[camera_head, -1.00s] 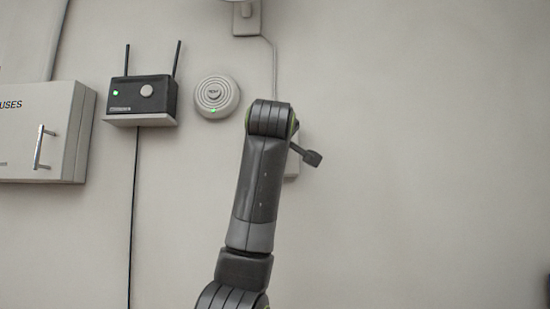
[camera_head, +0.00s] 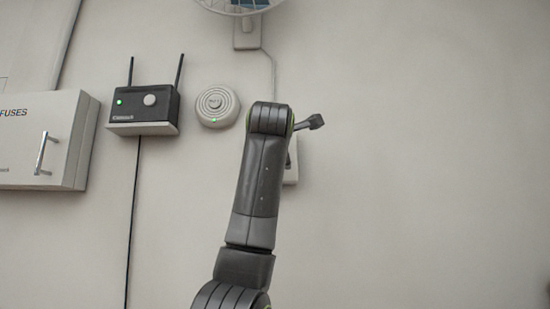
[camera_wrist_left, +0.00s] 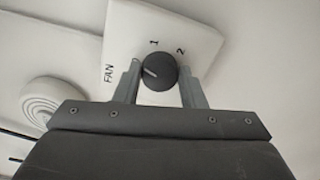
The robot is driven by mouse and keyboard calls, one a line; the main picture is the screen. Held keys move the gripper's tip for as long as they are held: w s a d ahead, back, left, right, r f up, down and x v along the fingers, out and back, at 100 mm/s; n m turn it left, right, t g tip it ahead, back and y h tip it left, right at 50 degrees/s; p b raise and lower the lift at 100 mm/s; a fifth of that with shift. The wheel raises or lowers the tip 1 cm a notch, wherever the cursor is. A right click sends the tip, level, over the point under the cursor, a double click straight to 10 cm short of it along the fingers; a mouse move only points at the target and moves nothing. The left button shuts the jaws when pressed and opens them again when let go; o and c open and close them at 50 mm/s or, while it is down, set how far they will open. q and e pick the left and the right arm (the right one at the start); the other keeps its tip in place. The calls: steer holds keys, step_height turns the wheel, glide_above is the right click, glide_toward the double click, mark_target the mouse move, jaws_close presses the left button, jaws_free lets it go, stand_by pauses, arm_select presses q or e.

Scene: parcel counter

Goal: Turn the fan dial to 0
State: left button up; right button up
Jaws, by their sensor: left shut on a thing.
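The fan dial (camera_wrist_left: 161,80) is a round dark knob with a white pointer line on a pale plate (camera_wrist_left: 122,35) marked FAN, 1 and 2. In the left wrist view the line points left, toward the left-hand finger and away from the 1 and 2. No 0 mark shows. My left gripper (camera_wrist_left: 160,68) has one finger on each side of the dial and is shut on it. In the head view my left arm hides the dial and gripper; only an edge of the plate (camera_head: 292,172) shows. My right gripper is not in view.
A fan (camera_head: 240,5) is at the top edge of the head view, with a cable running down the wall. A round white device (camera_head: 217,105), a black router (camera_head: 143,104) and a fuse box (camera_head: 45,140) are to the left. The wall at right is bare.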

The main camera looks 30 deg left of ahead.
arm_select(q)
steer(key=shift+n, duration=1.1)
steer(key=o, duration=1)
steer(key=b+v, duration=0.8)
steer(key=v, duration=0.9)
steer(key=shift+s, duration=0.25)
